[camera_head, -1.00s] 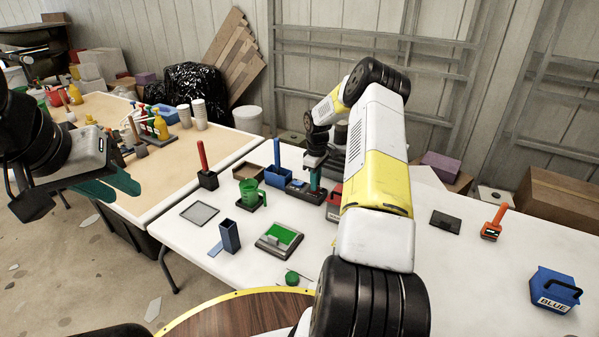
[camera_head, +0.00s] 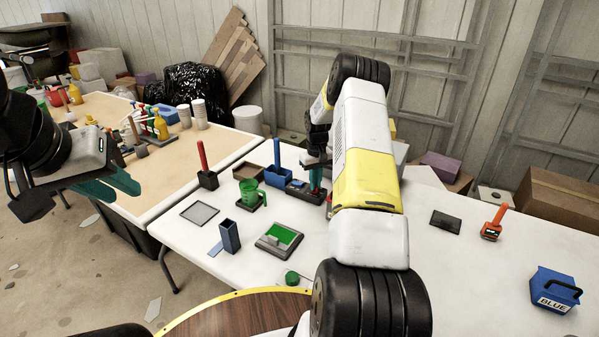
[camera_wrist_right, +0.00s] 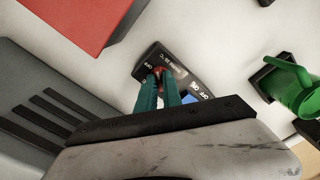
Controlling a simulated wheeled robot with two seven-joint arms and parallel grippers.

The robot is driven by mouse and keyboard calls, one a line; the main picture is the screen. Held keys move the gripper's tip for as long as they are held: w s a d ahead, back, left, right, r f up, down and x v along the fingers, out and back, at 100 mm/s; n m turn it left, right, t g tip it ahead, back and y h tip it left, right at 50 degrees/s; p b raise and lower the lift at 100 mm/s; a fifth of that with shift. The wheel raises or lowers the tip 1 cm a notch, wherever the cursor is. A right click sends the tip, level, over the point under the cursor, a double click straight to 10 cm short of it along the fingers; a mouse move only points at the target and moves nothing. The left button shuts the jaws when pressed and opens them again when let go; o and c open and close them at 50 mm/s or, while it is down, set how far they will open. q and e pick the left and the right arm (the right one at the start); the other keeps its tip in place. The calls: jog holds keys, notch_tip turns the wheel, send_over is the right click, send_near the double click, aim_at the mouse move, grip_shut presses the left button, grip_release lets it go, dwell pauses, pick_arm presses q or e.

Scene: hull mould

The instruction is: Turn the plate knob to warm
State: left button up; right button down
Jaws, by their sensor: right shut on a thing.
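In the right wrist view, a dark control box (camera_wrist_right: 190,76) with white lettering, including "OFF" and "ON", lies on the white table. A small red knob (camera_wrist_right: 160,71) on it sits between the teal fingertips of my right gripper (camera_wrist_right: 160,80), which is shut on it. The fingers partly hide the knob, so its exact setting is unclear. In the head view my right gripper (camera_head: 316,180) reaches down at the back of the table, beside the blue holder (camera_head: 277,176). My left gripper (camera_head: 122,184) hangs empty at the left; its finger gap is unclear.
A green mug (camera_head: 249,190), a green-topped scale-like device (camera_head: 280,239) and a dark blue open box (camera_head: 229,236) stand nearby. In the right wrist view, a red box (camera_wrist_right: 75,22) and a grey slotted body (camera_wrist_right: 45,110) lie close left. The table's right side has free room.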

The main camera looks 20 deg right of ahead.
jog(key=m, duration=0.5)
jog(key=shift+m, duration=0.3)
jog(key=m, duration=0.5)
dwell(0.4)
jog(key=c, duration=1.5)
grip_release()
jog(key=shift+r, duration=0.1)
notch_tip(320, 180, up, 8)
jog(key=shift+f, duration=0.15)
